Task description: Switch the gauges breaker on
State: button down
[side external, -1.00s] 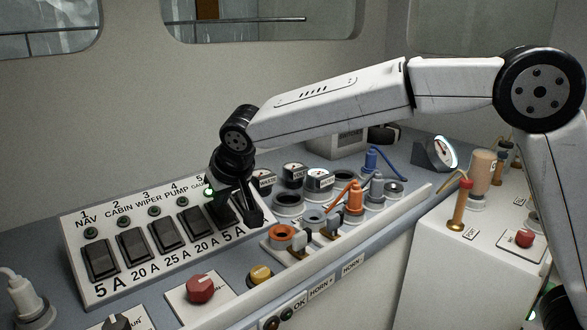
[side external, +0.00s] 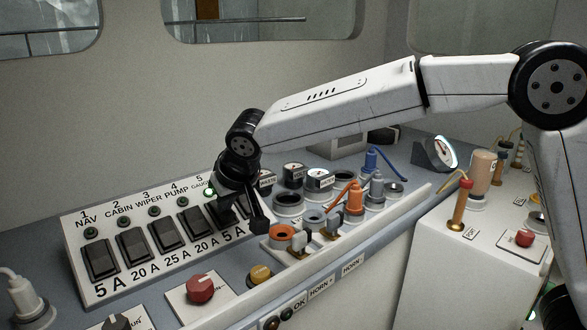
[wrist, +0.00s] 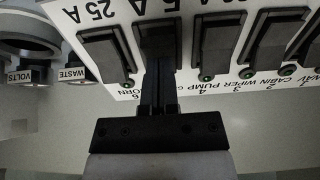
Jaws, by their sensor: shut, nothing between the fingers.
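The breaker panel (side external: 80,262) is a sloped white board with a row of dark rocker switches. In the wrist view the gauges breaker (wrist: 156,38) lies straight ahead of my fingers (wrist: 160,70), between the pump breaker (wrist: 215,48) and the horn breaker (wrist: 105,55). My fingers are shut and empty, close over its lower-pictured end. I cannot tell whether they touch it.
A red knob (side external: 200,288) and a yellow button (side external: 261,275) sit in front of the panel. Clear space lies above the panel.

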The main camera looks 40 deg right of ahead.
jog(key=w+r+v, duration=0.1)
jog(key=w+v, duration=0.1)
jog(key=v, duration=1.1)
jog(key=shift+w+r, duration=0.3)
jog(key=shift+r, duration=0.25)
jog(key=s+f+n+y, duration=0.1)
jog(key=s+f+n, duration=0.1)
jog(key=s+f, duration=0.3)
jog(key=s+a+f+n+g+y, duration=0.1)
jog(key=s+f+n+y, duration=0.1)
jog(key=s+f, duration=0.3)
jog(key=s+f+n+y, duration=0.1)
jog(key=s+f+n, duration=0.1)
jog(key=s+f, duration=0.2)
jog(key=shift+s+a+f+n+g+y, duration=0.1)
jog(key=shift+s+f+n+g+y, duration=0.1)
jog(key=shift+s, duration=0.35)
jog(key=shift+s+a+f+n+g+y, duration=0.1)
jog(key=shift+s+f, duration=0.1)
jog(key=shift+s, duration=0.35)
jog(key=s+d+f+m+g+h, duration=0.1)
jog(key=d+f+m+h, duration=0.1)
jog(key=d+f, duration=0.5)
jog(key=s+d+f+m+g+h, duration=0.1)
jog(key=d+f+m, duration=0.3)
jog(key=d, duration=1)
notch_tip(320, 180, down, 4)
jog(key=shift+s+r+m+h, duration=0.1)
jog(key=shift+s+m+h, duration=0.3)
jog(key=shift+h, duration=0.3)
